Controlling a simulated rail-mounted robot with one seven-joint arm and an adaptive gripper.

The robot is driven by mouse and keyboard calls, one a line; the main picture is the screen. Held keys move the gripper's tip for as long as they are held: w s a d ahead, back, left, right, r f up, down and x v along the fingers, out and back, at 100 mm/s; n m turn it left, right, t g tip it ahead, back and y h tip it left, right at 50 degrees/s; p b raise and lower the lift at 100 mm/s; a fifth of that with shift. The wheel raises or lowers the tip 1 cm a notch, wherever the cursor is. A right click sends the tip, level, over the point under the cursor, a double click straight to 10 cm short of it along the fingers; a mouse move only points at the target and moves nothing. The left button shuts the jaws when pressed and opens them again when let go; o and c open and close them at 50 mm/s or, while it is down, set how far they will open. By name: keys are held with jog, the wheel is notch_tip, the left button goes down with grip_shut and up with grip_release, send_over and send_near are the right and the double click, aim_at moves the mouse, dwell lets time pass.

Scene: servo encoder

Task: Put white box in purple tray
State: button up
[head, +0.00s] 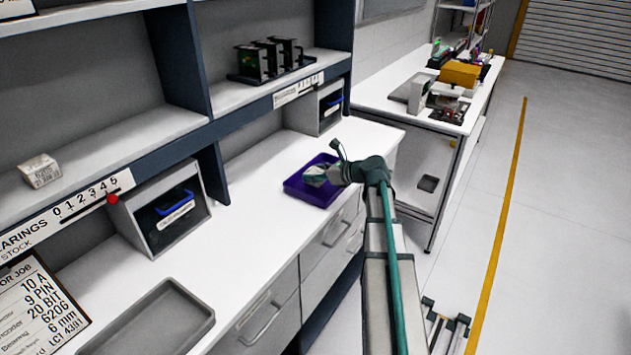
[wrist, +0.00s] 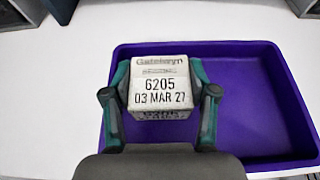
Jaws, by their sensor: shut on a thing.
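The purple tray (head: 296,187) lies on the white counter in the head view; it fills much of the wrist view (wrist: 262,100). My gripper (head: 322,176) is over the tray. In the wrist view my gripper (wrist: 160,100) is shut on a white box (wrist: 160,84) marked "6205 03 MAR 27", one finger on each side. The box is within the tray's outline, toward its left part. I cannot tell whether the box touches the tray floor. In the head view the box is mostly hidden by my gripper.
Another white box (head: 40,171) sits on the shelf at left. A grey tray (head: 150,322) lies on the counter in front. Bins with blue handles (head: 165,208) stand under the shelf. The counter between the grey and purple trays is clear.

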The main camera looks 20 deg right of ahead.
jog(key=shift+w+d+f, duration=0.1)
jog(key=shift+w+f, duration=0.05)
jog(key=shift+f, duration=0.8)
jog(key=shift+w+f, duration=0.1)
jog(key=shift+f, duration=0.8)
jog(key=shift+f, duration=0.1)
jog(key=o, duration=1.2)
jog(key=shift+o, duration=0.2)
jog(key=b+v, duration=0.1)
jog(key=v, duration=1.1)
